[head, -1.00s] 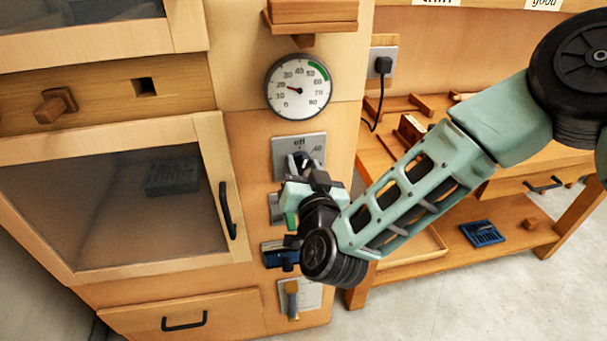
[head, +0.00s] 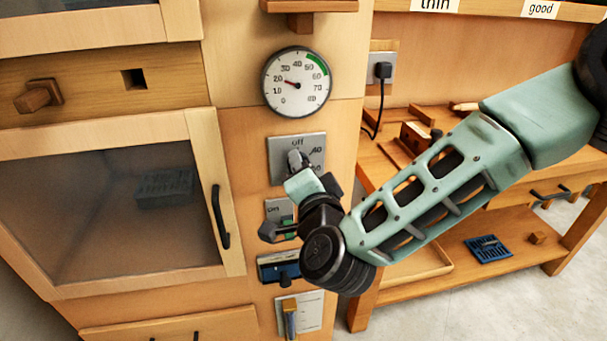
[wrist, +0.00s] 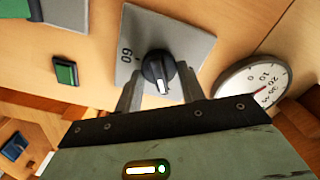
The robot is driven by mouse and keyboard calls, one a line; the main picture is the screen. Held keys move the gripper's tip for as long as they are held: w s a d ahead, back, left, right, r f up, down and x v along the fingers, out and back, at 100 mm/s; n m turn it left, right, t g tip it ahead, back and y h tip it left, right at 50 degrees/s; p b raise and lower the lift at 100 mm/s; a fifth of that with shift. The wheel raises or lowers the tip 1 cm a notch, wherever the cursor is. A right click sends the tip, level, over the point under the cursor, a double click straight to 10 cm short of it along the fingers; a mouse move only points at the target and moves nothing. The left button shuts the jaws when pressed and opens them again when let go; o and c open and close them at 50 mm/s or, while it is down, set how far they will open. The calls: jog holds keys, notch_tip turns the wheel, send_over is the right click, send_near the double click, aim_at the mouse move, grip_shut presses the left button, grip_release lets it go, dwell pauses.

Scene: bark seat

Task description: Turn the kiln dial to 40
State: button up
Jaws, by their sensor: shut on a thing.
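The kiln dial is a dark round knob (wrist: 158,70) with a white pointer line, on a grey plate (wrist: 197,45). In the wrist view the pointer points down the picture, and a number, seemingly 60, is printed left of the knob. In the head view the plate (head: 282,149) shows "off" at the top and 40 at upper right, with another number below it partly hidden. My gripper (wrist: 160,82) is shut on the knob, one finger on each side. In the head view my gripper (head: 298,165) covers the plate's lower part.
A round gauge (head: 305,98) above the dial reads about 20. Below the dial are a green switch (wrist: 65,71) and a blue-fronted fitting (head: 278,270). A glass-fronted door with a black handle (head: 220,217) is at left, a wooden bench (head: 372,190) at right.

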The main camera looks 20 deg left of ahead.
dwell(0.5)
jog(key=o, duration=1)
jog(key=shift+c, duration=0.2)
jog(key=b+v, duration=0.1)
jog(key=v, duration=1.6)
jog(key=shift+s, duration=0.2)
